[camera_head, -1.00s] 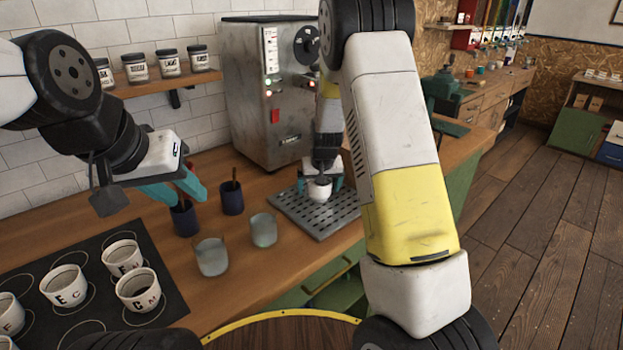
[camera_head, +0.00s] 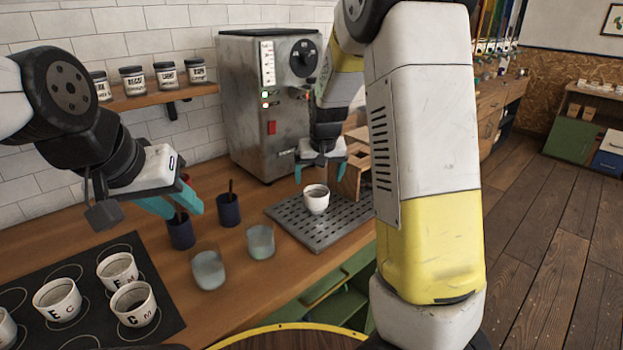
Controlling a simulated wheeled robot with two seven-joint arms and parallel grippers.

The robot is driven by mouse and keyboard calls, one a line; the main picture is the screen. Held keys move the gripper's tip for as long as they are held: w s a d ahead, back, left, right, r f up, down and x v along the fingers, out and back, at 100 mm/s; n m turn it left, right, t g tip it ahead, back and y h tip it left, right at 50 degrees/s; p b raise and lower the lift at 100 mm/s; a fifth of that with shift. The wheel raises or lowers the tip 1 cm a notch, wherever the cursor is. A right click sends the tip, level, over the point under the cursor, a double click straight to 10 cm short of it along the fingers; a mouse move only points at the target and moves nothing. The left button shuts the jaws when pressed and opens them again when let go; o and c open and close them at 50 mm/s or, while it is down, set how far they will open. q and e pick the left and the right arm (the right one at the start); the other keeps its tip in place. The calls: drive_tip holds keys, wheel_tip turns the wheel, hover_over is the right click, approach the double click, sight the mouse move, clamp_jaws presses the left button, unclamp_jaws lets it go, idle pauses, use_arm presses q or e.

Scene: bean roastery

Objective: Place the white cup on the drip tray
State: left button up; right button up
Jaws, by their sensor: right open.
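A second dark blue cup (camera_head: 229,210) and two greyish glasses (camera_head: 208,270) (camera_head: 261,242) stand left of the tray. Several lettered white cups (camera_head: 57,300) sit on a black mat (camera_head: 165,306). A steel roasting machine (camera_head: 262,110) stands behind. A wooden box (camera_head: 352,178) is right of my right gripper.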

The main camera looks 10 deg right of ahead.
drive_tip(key=s+r, duration=0.4)
drive_tip(key=s, duration=0.6)
drive_tip(key=s+r+t+y, duration=0.1)
drive_tip(key=s+r, duration=0.4)
drive_tip(key=s, duration=0.4)
drive_tip(key=s+r+y, duration=0.1)
drive_tip(key=s+r, duration=0.3)
drive_tip(key=s, duration=0.6)
drive_tip(key=shift+s+d+r+n, duration=0.25)
drive_tip(key=shift+s+d+n, duration=0.1)
drive_tip(key=shift+d, duration=0.1)
